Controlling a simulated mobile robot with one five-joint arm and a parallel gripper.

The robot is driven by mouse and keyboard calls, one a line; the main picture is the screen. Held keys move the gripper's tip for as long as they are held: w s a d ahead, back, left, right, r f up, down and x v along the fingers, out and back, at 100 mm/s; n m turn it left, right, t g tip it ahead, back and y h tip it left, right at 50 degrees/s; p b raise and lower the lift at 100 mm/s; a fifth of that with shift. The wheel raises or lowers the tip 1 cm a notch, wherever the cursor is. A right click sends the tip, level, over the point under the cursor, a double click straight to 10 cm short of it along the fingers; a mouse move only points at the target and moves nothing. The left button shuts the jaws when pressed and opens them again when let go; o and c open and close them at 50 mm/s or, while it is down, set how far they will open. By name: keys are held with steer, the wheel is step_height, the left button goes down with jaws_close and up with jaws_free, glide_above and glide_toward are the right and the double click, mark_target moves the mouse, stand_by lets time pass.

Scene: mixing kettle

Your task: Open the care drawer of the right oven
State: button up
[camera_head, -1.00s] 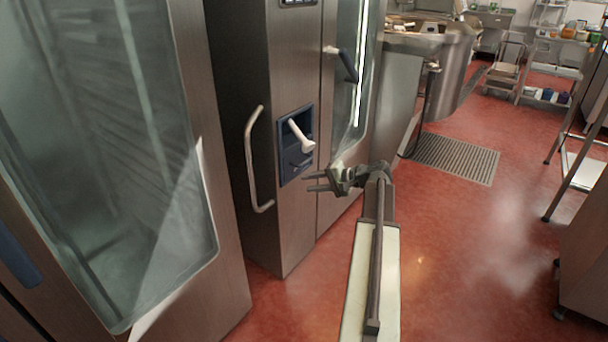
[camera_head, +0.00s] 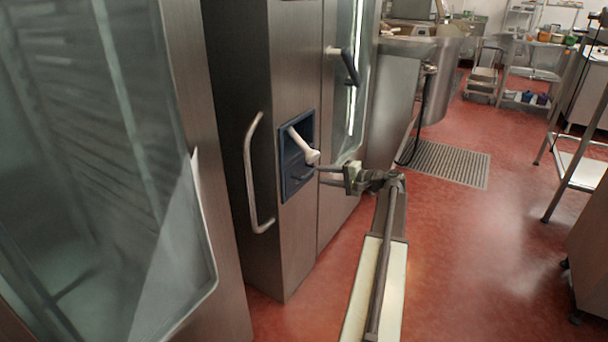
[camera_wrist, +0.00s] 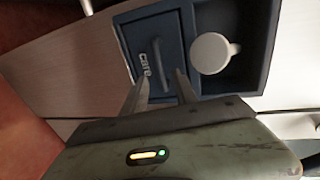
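The care drawer (camera_wrist: 145,32) has a dark blue front marked "care", with a small raised handle (camera_wrist: 158,62) in the wrist view. In the head view the drawer front (camera_head: 298,181) is low in the blue recessed panel on the right oven's (camera_head: 299,230) steel front, and looks shut. My gripper (camera_head: 319,175) is close in front of it. In the wrist view my gripper (camera_wrist: 161,76) is open, with its two fingertips on either side of the handle's near end. I cannot tell whether they touch it.
A white hand shower (camera_head: 304,146) sticks out just above the drawer; its round end (camera_wrist: 211,53) is right of my fingers in the wrist view. A long bar handle (camera_head: 251,170) is on the oven's left side. A glass-doored oven (camera_head: 90,170) stands nearer left. Red floor (camera_head: 460,250) is clear at right.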

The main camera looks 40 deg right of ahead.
mark_target(310, 174)
steer(key=b+x, duration=0.1)
steer(key=x, duration=0.6)
steer(key=shift+s, duration=0.1)
jaws_close()
steer(key=shift+a, duration=0.1)
stand_by(1.0)
